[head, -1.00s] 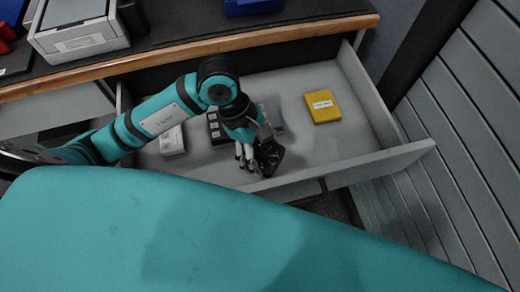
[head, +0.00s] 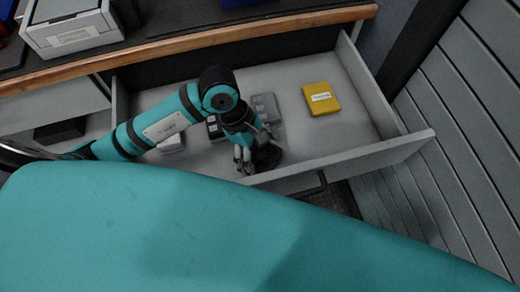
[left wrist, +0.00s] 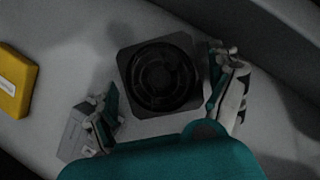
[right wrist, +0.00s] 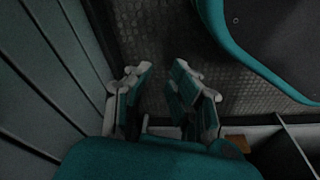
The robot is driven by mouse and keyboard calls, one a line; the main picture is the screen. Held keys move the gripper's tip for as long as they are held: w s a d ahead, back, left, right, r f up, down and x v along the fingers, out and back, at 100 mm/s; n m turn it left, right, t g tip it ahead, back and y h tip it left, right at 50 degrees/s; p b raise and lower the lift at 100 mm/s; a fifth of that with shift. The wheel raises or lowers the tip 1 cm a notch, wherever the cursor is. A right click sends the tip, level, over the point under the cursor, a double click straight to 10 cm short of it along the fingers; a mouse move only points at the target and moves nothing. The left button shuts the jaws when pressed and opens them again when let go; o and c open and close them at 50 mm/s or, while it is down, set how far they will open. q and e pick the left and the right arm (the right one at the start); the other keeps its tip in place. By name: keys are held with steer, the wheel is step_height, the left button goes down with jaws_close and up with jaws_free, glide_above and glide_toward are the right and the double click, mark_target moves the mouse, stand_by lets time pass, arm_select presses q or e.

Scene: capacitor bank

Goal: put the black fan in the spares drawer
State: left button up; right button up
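The black fan (left wrist: 158,77), square with a round grille, shows in the left wrist view over the pale floor of the spares drawer. In the head view the fan (head: 267,157) is near the drawer's front wall, partly hidden by my left gripper (head: 246,150). The pulled-out spares drawer (head: 345,125) holds it inside its walls. My left gripper (left wrist: 168,100) looks open, with its fingers spread on either side of the fan and a gap at the left finger. My right gripper (right wrist: 160,90) is open and empty over a textured dark floor.
A yellow box (head: 321,98) lies at the drawer's right, with free floor around it. A grey part (head: 266,108) and a pale box (head: 172,141) lie near my left arm. The wooden worktop edge (head: 215,38) runs behind the drawer. A slatted wall stands at right.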

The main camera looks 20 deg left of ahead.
arm_select(q)
steer(key=shift+o, duration=0.2)
steer(key=shift+r, duration=0.15)
steer(key=p+v, duration=0.1)
steer(key=v, duration=1.1)
arm_select(e)
steer(key=s+f, duration=0.3)
steer(key=shift+d+f, duration=0.25)
steer(key=shift+f, duration=0.1)
